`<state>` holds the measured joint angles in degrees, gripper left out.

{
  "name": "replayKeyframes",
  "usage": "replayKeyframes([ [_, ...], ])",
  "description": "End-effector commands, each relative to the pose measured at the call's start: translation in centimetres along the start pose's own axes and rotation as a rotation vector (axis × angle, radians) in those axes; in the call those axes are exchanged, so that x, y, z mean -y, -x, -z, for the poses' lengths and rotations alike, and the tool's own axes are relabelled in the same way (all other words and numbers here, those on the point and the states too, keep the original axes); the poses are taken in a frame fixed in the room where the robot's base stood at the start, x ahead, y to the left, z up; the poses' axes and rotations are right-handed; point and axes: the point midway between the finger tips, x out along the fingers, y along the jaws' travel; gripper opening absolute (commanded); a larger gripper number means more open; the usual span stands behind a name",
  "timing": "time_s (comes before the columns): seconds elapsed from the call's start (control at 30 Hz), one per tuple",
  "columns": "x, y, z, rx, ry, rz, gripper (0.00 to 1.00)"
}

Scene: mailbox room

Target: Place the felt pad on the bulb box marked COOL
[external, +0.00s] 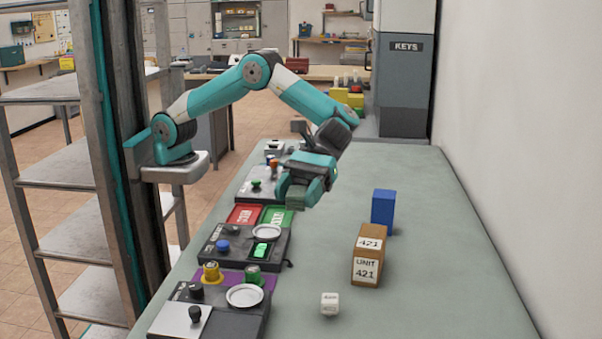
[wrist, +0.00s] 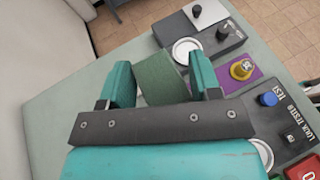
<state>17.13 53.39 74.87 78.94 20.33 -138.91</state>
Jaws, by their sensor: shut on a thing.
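My gripper (external: 302,186) is over the left part of the grey-green counter, above the row of devices. In the wrist view my gripper (wrist: 162,82) has its two teal fingers shut on a dark green block-like piece, which looks like the felt pad (wrist: 160,76). The felt pad (external: 297,199) shows small below the fingers in the external view, clear of the counter. I cannot read the word COOL on anything. A brown box (external: 368,262) on the counter reads UNIT 421, and a plain blue box (external: 382,210) stands behind it.
A grey KEYS cabinet (external: 405,85) stands at the back. The counter's right side is clear.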

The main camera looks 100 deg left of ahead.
Motion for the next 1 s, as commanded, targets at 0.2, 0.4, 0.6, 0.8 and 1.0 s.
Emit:
replayKeyframes([
  [0.2,-3.5,7.2,0.4,-0.010,0.062,-0.163,0.35],
  [0.4,-6.9,18.1,1.2,-0.015,0.160,-0.395,0.35],
  [0.6,-8.0,27.9,1.9,-0.008,0.242,-0.593,0.35],
  [0.8,-8.0,33.4,2.3,0.000,0.287,-0.703,0.35],
  [1.0,-7.9,33.9,4.3,0.004,0.305,-0.728,0.35],
])
